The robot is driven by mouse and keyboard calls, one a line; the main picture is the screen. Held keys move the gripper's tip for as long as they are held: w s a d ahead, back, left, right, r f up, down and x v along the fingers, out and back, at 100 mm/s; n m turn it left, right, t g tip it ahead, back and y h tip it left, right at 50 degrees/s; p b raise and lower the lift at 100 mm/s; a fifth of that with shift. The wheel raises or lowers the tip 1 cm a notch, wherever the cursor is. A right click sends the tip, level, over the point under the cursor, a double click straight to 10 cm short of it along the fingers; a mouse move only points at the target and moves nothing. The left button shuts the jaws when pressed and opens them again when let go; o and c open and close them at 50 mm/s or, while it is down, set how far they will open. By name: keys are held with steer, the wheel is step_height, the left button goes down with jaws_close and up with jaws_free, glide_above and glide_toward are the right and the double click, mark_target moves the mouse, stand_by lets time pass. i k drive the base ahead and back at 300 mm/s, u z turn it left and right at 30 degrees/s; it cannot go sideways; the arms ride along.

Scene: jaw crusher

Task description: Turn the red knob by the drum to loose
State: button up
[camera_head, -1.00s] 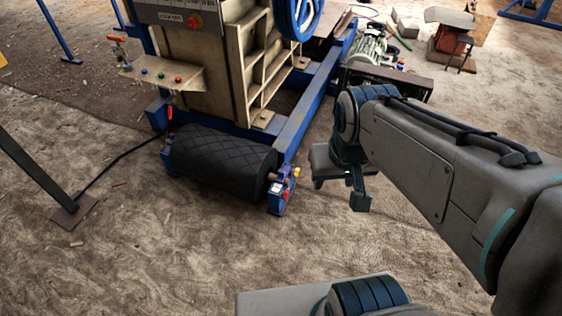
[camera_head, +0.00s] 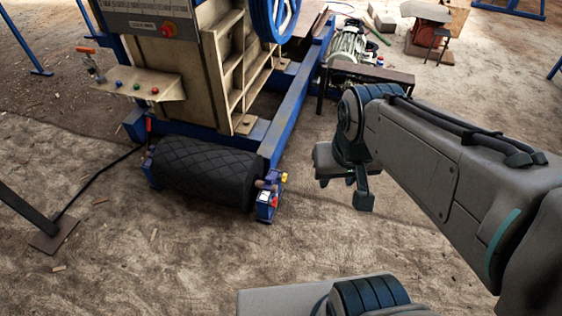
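The black quilted drum (camera_head: 205,174) lies low across the front of the crusher's blue frame. A blue bracket (camera_head: 266,206) holds its right end. A small red knob (camera_head: 273,201) shows on this bracket, with a yellow part (camera_head: 284,177) just above it. The knob's setting is too small to read. My gripper (camera_head: 344,187) hangs fingers down to the right of the bracket, apart from it and empty. Its fingers appear spread.
The crusher body (camera_head: 185,75) carries a shelf (camera_head: 150,88) with coloured buttons and a red button (camera_head: 168,30) above. A blue flywheel (camera_head: 275,15) and a motor (camera_head: 348,45) stand behind. A dark post's foot plate (camera_head: 54,236) is at left. The ground before the drum is clear.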

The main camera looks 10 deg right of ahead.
mark_target(274, 202)
steer(key=z, duration=0.15)
steer(key=i, duration=0.9)
steer(key=u, duration=0.55)
